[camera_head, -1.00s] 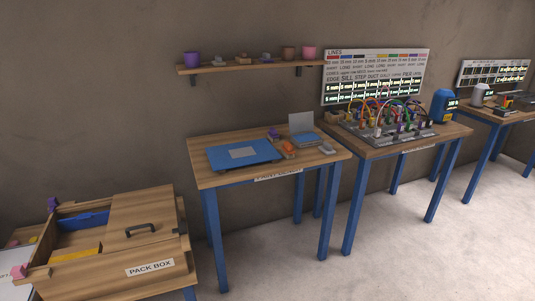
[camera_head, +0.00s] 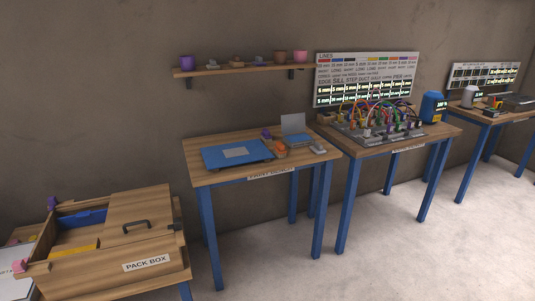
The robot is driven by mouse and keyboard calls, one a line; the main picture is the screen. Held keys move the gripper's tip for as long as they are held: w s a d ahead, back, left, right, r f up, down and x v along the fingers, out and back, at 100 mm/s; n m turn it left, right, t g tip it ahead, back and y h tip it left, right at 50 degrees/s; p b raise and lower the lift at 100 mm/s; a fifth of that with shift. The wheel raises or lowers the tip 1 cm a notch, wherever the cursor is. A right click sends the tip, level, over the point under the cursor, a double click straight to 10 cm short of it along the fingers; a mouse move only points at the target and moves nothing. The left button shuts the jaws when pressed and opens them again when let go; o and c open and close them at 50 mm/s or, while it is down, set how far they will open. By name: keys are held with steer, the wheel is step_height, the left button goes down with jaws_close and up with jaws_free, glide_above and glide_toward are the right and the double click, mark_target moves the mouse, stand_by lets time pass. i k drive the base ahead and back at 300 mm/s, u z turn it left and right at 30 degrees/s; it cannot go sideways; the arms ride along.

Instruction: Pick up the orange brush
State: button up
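My gripper is not in view.
A wooden pack box (camera_head: 110,270) stands at the left. A table with a wired board (camera_head: 375,125) stands at the right. The floor (camera_head: 400,265) in front is clear.

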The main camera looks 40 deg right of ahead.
mark_target(280, 152)
steer(key=u, duration=0.05)
steer(key=i, duration=1)
steer(key=u, duration=0.1)
steer(key=k, duration=0.95)
steer(key=z, duration=0.2)
steer(key=i, duration=0.5)
steer(key=u, duration=0.1)
